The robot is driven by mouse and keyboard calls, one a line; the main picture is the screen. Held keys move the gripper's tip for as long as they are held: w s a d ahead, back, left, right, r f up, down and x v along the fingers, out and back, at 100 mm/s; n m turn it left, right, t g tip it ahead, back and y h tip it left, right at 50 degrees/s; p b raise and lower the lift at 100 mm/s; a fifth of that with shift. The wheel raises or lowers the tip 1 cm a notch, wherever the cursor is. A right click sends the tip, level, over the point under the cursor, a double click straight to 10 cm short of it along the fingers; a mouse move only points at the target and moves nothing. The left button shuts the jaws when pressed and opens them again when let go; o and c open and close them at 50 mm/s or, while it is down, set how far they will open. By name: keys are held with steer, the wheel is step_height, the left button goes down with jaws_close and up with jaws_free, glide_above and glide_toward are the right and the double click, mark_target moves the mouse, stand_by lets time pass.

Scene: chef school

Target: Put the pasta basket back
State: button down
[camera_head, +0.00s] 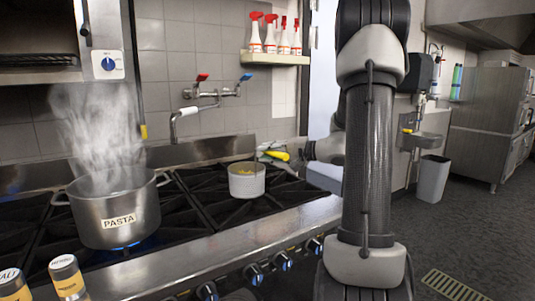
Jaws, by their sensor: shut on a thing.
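The pasta basket (246,184) is a small pale metal cup with yellowish contents, over the right part of the stove. I cannot tell whether it touches the grate. A yellow piece, apparently its handle (279,155), shows behind its right side. My gripper (272,152) is shut on the basket at that handle; my arm comes in from the right and the fingers show only small. The large steel pot (117,213) labelled PASTA stands at the left on a lit blue flame, with thick steam rising from it.
Two labelled shakers (68,280) stand at the front left. A wall tap (188,111) reaches over the back of the stove. Spray bottles stand on a shelf (274,59). Black grates (200,195) lie bare between pot and basket. Knobs (253,274) line the front edge.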

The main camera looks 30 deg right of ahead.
steer(key=shift+f, duration=0.1)
steer(key=c, duration=1.3)
jaws_free()
